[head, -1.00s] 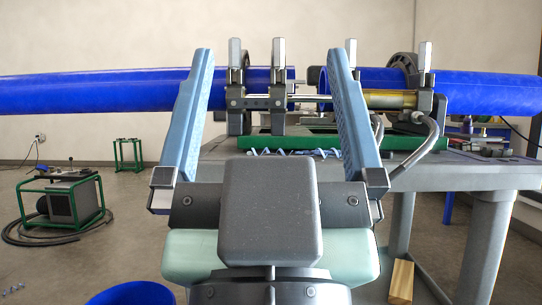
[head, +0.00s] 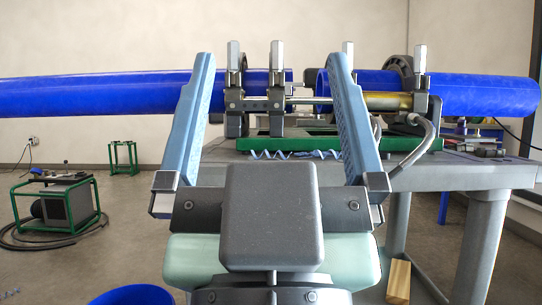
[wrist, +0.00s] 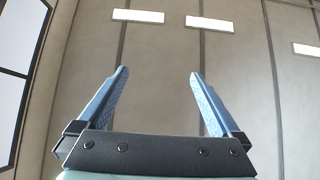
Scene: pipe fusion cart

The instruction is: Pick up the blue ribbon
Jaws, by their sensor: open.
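A curly blue ribbon (head: 288,155) lies along the near edge of the grey cart top, in front of the green-framed fusion machine. In the head view it shows between my gripper's fingers, beyond them; its right end is partly hidden by the right finger. My gripper (head: 270,70) is open and empty, with its two blue fingers spread wide and pointing up. The wrist view also shows my gripper (wrist: 156,72) with nothing between the fingers, facing the wall and ceiling.
Two blue pipes, a left one (head: 90,93) and a right one (head: 485,95), sit in the machine's clamps (head: 277,88). The grey cart (head: 470,176) stands ahead and right. A green-framed unit (head: 58,203) is on the floor at left. A wood block (head: 398,281) lies below the cart.

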